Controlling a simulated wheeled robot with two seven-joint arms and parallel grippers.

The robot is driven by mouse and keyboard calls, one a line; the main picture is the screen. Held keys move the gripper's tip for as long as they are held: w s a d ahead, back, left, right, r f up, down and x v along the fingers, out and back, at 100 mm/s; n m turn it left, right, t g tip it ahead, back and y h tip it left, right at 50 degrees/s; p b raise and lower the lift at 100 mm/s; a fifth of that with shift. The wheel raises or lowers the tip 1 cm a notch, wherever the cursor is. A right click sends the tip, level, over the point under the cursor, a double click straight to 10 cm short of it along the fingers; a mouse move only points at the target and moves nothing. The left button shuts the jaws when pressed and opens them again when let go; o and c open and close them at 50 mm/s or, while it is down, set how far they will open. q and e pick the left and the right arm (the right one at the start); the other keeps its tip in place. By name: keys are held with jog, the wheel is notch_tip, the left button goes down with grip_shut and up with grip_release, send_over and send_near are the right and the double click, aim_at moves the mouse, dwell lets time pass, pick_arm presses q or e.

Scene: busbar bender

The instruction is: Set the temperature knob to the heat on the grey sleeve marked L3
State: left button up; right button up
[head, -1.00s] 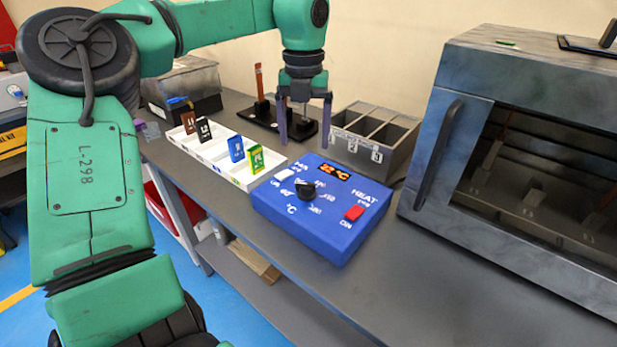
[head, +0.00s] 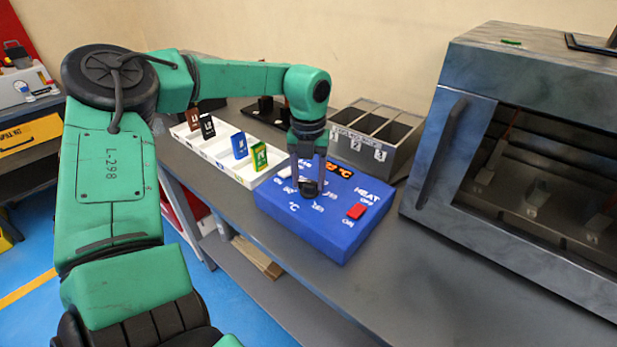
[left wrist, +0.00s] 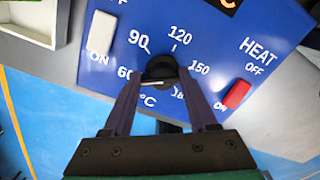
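A blue heat box (head: 340,232) stands on the bench, with its dark temperature knob (left wrist: 160,68) among markings for 60, 90, 120, 150 and 180. My left gripper (head: 308,182) is down over the knob. In the left wrist view its two fingers (left wrist: 162,85) are apart, one on each side of the knob, close to it. Whether they press on it is unclear. A pale mark shows on the knob, but its pointing is hard to tell. Among the sleeves, a brown L1 (head: 193,118) and a black L2 (head: 208,126) show; no grey L3 sleeve is visible. My right gripper is out of view.
A white tray (head: 222,160) holds the sleeves, with blue (head: 239,146) and green-yellow (head: 259,156) ones too. A red switch (head: 357,211) and a white one (left wrist: 101,33) sit on the box. Numbered bins (head: 347,143) stand behind, an oven (head: 470,150) at right.

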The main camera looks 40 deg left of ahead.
pick_arm(q)
jog(key=shift+m, duration=0.3)
jog(key=shift+c, duration=0.2)
jog(key=m+b, duration=0.1)
jog(key=m, duration=0.2)
jog(key=shift+w+m+b, duration=0.1)
jog(key=shift+m+b, duration=0.2)
jog(key=m, duration=0.2)
jog(key=shift+m, duration=0.4)
jog(key=m, duration=0.3)
jog(key=shift+w+d+m, duration=0.1)
jog(key=shift+m, duration=0.2)
jog(key=m, duration=0.6)
jog(key=shift+d+r, duration=0.1)
jog(key=m, duration=0.3)
jog(key=shift+m, duration=0.4)
jog(key=shift+d+m, duration=0.1)
jog(key=shift+m, duration=1.5)
